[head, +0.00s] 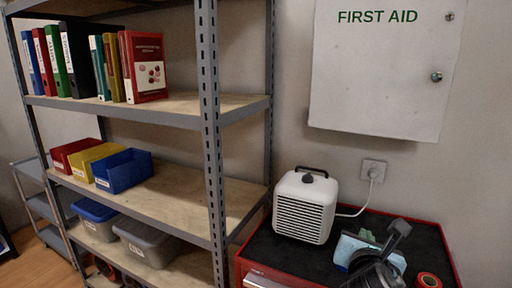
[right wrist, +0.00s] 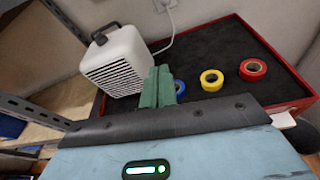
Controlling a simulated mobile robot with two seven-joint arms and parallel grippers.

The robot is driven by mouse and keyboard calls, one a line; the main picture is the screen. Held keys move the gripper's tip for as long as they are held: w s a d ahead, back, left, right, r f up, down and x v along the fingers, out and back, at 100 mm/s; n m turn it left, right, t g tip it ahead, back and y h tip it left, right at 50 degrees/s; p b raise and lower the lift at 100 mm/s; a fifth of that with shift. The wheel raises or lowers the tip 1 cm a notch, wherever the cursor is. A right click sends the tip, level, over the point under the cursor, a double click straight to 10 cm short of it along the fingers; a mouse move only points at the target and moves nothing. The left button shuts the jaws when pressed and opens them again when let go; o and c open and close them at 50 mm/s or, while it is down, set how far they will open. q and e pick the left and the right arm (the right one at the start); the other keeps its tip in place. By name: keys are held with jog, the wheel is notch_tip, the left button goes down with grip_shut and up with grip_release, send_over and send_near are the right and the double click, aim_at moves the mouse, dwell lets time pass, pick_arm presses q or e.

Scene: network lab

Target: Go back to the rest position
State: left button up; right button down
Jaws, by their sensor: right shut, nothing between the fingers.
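My right gripper (head: 367,235) is over the black-topped red cart at the lower right of the head view, to the right of the white heater. Its green fingers also show in the right wrist view (right wrist: 158,88), closed together with nothing between them. The pale blue gripper body and dark wrist links hide part of the cart top. I cannot tell how high the fingers are above the mat. My left gripper is not in view.
The white heater (head: 305,206) stands on the cart (head: 262,245), its cord running to a wall socket (head: 373,170). Red (right wrist: 253,69), yellow (right wrist: 212,80) and blue (right wrist: 179,87) tape rolls lie on the mat. A metal shelf (head: 212,125) stands left; a first aid cabinet (head: 380,75) hangs above.

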jog(key=s+a+f+m+g+y, duration=0.25)
jog(key=f+m, duration=0.35)
jog(key=f, duration=0.6)
jog(key=s+a+f+m+g+y, duration=0.1)
jog(key=s+f+m+y, duration=0.35)
jog(key=f, duration=0.85)
jog(key=s+d+f+m, duration=0.2)
jog(key=s+f+m, duration=1.3)
jog(key=s+m, duration=0.2)
jog(key=s+g, duration=0.1)
jog(key=s, duration=0.1)
jog(key=shift+s+f, duration=0.35)
jog(key=shift+s, duration=0.05)
jog(key=shift+w+a+y, duration=0.1)
jog(key=shift+y, duration=0.2)
